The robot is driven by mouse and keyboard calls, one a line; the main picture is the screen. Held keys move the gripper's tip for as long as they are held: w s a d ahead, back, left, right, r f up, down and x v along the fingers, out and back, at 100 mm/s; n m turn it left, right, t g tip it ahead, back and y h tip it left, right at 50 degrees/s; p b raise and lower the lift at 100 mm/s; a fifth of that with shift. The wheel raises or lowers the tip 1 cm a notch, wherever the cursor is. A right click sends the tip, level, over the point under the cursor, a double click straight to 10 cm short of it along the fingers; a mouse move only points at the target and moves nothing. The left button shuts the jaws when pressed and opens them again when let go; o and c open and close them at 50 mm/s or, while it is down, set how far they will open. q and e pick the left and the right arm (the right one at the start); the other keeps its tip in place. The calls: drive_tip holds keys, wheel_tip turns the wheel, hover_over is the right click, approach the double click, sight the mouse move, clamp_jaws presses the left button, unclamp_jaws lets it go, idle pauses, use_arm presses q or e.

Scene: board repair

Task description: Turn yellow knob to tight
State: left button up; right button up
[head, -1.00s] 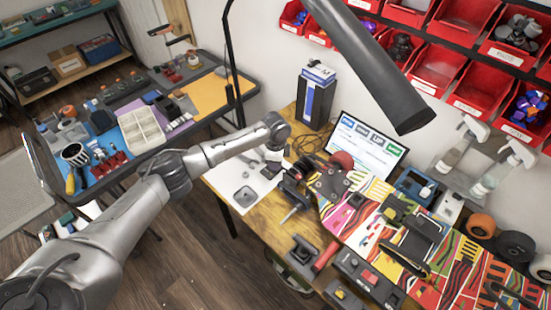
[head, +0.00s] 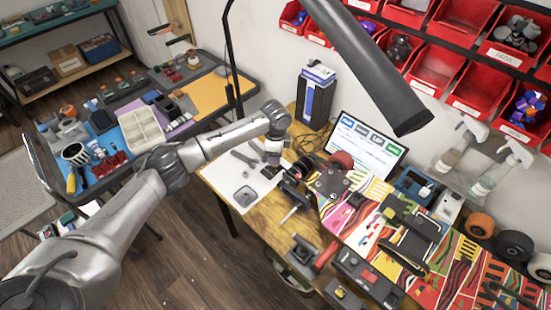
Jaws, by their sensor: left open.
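A small yellow spot, which looks like the yellow knob (head: 340,292), shows on a dark device at the front edge of the wooden workbench. It is too small to tell how it is turned. My left arm reaches in from the left. My left gripper (head: 272,158) points down over the white sheet at the bench's left part, open and apart from the knob, which lies well toward the front right of it. The fingertips are small and hard to make out. My right gripper is out of view.
A black vise-like tool (head: 293,180) stands right of my left gripper. A dark box with a red handle (head: 325,257) lies near the knob. A lit screen (head: 366,143) stands behind, and a black lamp (head: 370,65) hangs above. Red bins (head: 475,92) line the wall.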

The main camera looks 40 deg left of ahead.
use_arm(q)
wheel_tip(320, 180, up, 9)
drive_tip(key=shift+r+p, duration=0.2)
drive_tip(key=shift+p, duration=0.1)
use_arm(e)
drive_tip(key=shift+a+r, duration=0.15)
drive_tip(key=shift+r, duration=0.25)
